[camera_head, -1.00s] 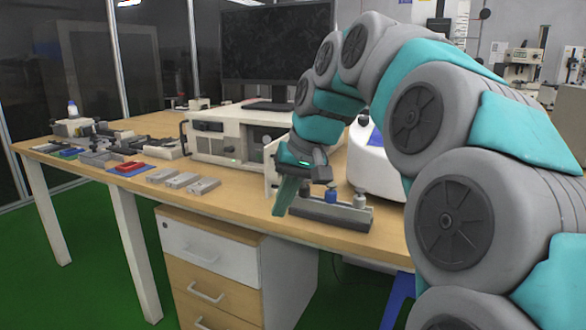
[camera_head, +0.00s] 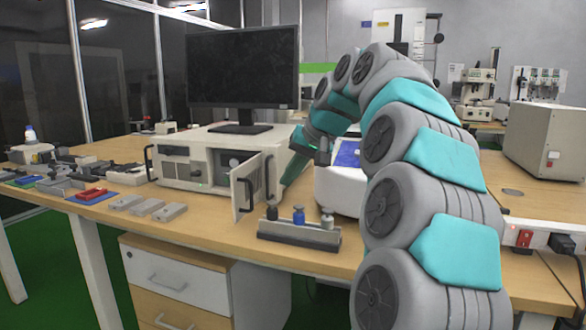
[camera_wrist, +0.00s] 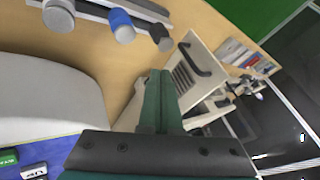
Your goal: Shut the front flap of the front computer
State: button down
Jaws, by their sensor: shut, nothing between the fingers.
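The front computer (camera_head: 175,168) is a beige, box-shaped case on the wooden bench, under a black monitor. Its front flap (camera_head: 258,188) stands open, swung out from the right part of the front, with dark handles on it. The dark opening behind it partly shows. My gripper (camera_head: 284,186) is shut and empty, just right of the flap at the computer's right side. In the wrist view my green fingers (camera_wrist: 160,75) are together, pointing at the flap (camera_wrist: 188,72) with its dark handle. I cannot tell whether they touch it.
A metal rack (camera_head: 298,232) with black, blue and grey knobs stands in front of the flap. A white, round-sided device (camera_head: 340,185) stands right of my gripper. Grey blocks (camera_head: 147,207) and a red part (camera_head: 91,194) lie to the left.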

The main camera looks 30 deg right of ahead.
jog(key=x, duration=0.5)
jog(key=shift+f, duration=0.1)
jog(key=w+a, duration=0.2)
jog(key=shift+a+p, duration=0.3)
jog(key=shift+w+a, duration=0.3)
jog(key=shift+a, duration=0.05)
jog(key=shift+a, duration=0.1)
